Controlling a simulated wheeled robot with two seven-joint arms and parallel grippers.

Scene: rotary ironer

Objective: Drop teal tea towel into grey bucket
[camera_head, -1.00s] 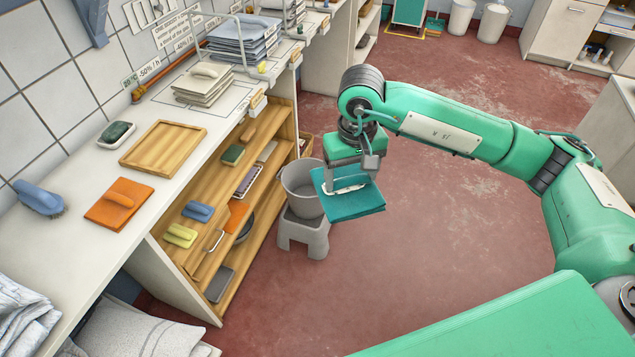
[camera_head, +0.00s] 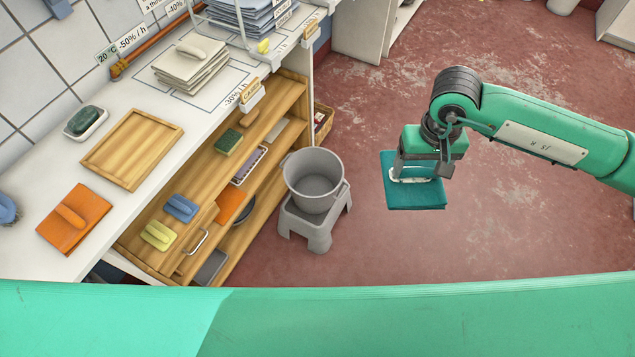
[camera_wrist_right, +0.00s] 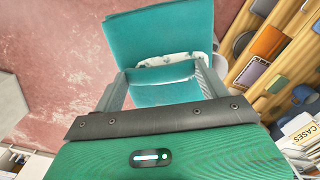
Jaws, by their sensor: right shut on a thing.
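The teal tea towel (camera_head: 415,192) is a folded square with a pale handle-like strip on top. My right gripper (camera_head: 416,174) is shut on it and holds it in the air, to the right of the grey bucket (camera_head: 314,180) and apart from it. The bucket looks empty and stands on a grey stool (camera_head: 307,228). In the right wrist view the towel (camera_wrist_right: 165,35) sits between the two fingers (camera_wrist_right: 165,75), and a small part of the bucket's rim shows behind it at the right. My left gripper is not in view.
A white counter (camera_head: 60,180) with wooden shelves runs along the left, holding a wooden tray (camera_head: 125,150), an orange folded cloth (camera_head: 72,222) and stacked linens (camera_head: 190,66). The shelves hold several small folded items. Red floor (camera_head: 370,240) lies clear around the stool.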

